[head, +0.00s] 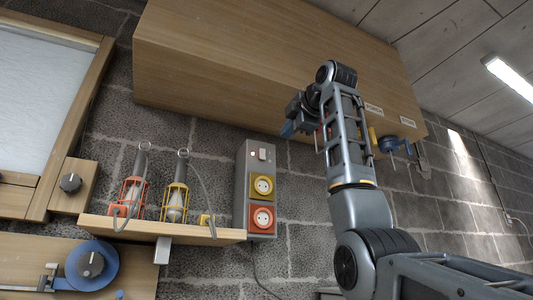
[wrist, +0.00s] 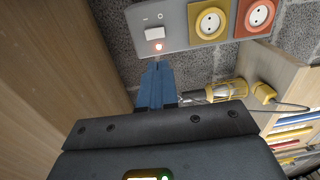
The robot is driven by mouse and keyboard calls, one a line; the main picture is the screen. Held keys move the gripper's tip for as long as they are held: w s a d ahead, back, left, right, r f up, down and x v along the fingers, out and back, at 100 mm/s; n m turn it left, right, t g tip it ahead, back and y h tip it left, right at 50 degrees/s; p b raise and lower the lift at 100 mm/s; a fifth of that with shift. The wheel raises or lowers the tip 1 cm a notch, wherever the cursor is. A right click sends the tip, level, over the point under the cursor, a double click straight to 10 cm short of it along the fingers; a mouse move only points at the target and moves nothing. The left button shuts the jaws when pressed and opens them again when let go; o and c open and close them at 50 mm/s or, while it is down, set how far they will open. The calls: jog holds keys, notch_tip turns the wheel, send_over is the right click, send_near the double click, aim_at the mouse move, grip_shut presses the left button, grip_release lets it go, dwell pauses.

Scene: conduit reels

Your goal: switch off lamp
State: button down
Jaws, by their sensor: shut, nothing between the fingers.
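A grey switch panel (head: 241,190) is on the block wall. Its white rocker switch (head: 262,154) is at the top, above a yellow socket (head: 262,187) and a red socket (head: 262,218). An orange caged lamp (head: 133,190) and a yellow caged lamp (head: 176,200) stand on a shelf left of the panel.
The shelf (head: 160,230) juts out beside the panel's lower part. A large wooden cabinet (head: 230,70) overhangs the panel. A grey cord (wrist: 290,106) loops at the yellow lamp. Bare wall lies right of the panel.

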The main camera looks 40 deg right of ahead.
jog(key=p, duration=0.5)
send_near(263, 157)
jog(key=x, duration=0.5)
jog(key=shift+w+d+r, duration=0.1)
jog(key=shift+w+r, duration=0.05)
jog(key=shift+r, duration=0.15)
jog(key=shift+p+x, duration=0.4)
jog(key=shift+x, duration=0.4)
jog(key=shift+f, duration=0.15)
